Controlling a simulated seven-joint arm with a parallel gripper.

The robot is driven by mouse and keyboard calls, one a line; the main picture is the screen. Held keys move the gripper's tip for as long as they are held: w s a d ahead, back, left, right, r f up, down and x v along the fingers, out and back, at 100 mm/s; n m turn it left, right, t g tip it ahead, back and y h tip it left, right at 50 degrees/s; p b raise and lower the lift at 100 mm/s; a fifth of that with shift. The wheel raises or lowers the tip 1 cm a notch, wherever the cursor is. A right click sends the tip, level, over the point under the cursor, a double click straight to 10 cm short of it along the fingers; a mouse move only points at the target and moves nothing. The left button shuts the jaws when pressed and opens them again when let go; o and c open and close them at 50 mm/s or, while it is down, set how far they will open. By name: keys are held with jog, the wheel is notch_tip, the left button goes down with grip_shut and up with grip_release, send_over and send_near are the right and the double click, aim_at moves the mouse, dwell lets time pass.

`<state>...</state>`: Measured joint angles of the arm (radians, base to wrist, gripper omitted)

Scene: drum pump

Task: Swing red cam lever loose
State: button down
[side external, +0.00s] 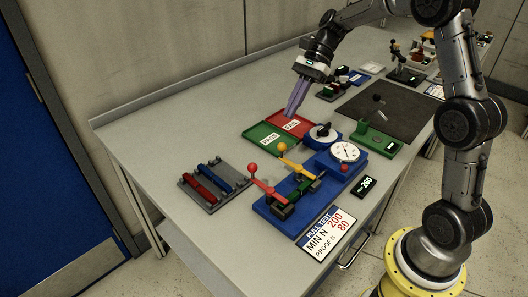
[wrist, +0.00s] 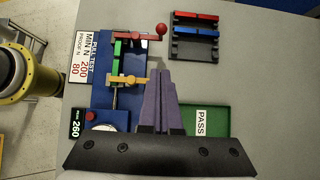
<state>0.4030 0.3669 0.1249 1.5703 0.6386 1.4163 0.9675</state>
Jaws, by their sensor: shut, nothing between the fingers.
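The red cam lever (side external: 265,187), with a red ball on its end, sits at the near-left end of the blue pull-test fixture (side external: 268,208). In the wrist view the red lever (wrist: 142,37) lies across the fixture, its ball out past the fixture's right edge. A yellow lever (side external: 298,167) stands farther along the same fixture; in the wrist view my fingers partly hide its ball end. My gripper (side external: 290,113), with purple fingers, is shut and empty above the table, apart from both levers. In the wrist view its fingertips (wrist: 160,72) appear beside the yellow lever.
Green PASS (side external: 265,141) and red FAIL (side external: 292,124) trays lie below my gripper. A grey rack (side external: 207,203) with red and blue bars stands left of the fixture. A round dial gauge (side external: 345,151) stands at the fixture's far end. Bare table lies between rack and fixture.

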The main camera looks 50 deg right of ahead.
jog(key=shift+d+f, duration=0.1)
jog(key=shift+d, duration=0.15)
jog(key=a+r+x, duration=0.1)
jog(key=a+x, duration=0.1)
jog(key=x, duration=1.1)
jog(key=shift+r, duration=0.3)
